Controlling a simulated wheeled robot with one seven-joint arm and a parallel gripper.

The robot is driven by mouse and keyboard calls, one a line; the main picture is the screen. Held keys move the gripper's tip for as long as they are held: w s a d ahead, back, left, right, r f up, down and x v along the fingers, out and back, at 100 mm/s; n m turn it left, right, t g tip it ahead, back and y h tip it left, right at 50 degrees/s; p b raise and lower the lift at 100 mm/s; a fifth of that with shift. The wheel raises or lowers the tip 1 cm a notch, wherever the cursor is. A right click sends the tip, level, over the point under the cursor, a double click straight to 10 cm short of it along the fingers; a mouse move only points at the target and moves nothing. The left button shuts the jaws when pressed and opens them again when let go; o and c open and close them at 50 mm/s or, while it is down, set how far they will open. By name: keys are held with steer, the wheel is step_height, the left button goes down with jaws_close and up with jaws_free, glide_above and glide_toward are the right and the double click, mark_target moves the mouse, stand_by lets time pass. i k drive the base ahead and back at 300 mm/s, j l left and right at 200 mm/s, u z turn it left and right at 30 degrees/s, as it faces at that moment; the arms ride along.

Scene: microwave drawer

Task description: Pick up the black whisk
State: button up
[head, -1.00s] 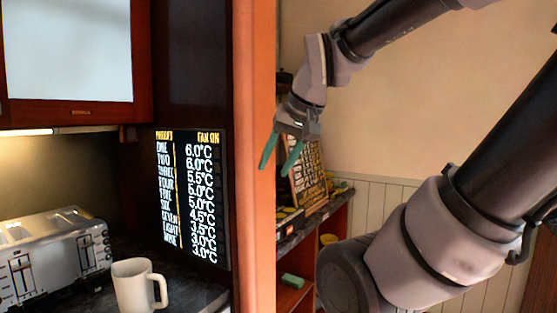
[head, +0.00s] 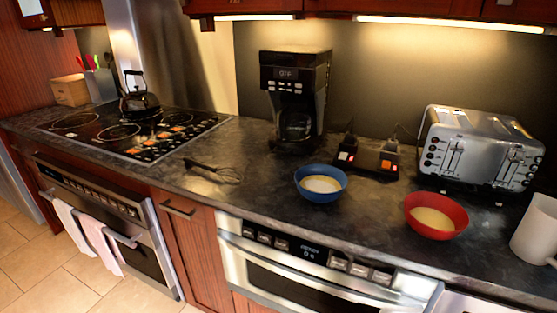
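The black whisk (head: 215,170) lies flat on the dark stone counter (head: 165,178), between the cooktop and a blue bowl. Its handle points left toward the cooktop and its wire head is at the right, near the counter's front edge. Nothing covers it. My gripper and arm are not in the current head view.
Right of the whisk are a blue bowl (head: 321,184), a red bowl (head: 436,216), a toaster (head: 478,150) and a white mug (head: 538,232). A coffee maker (head: 294,98) stands behind. Left are the cooktop (head: 130,133) and a kettle (head: 139,98). Counter around the whisk is clear.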

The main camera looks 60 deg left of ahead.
mark_target(189, 162)
steer(key=u, duration=2.75)
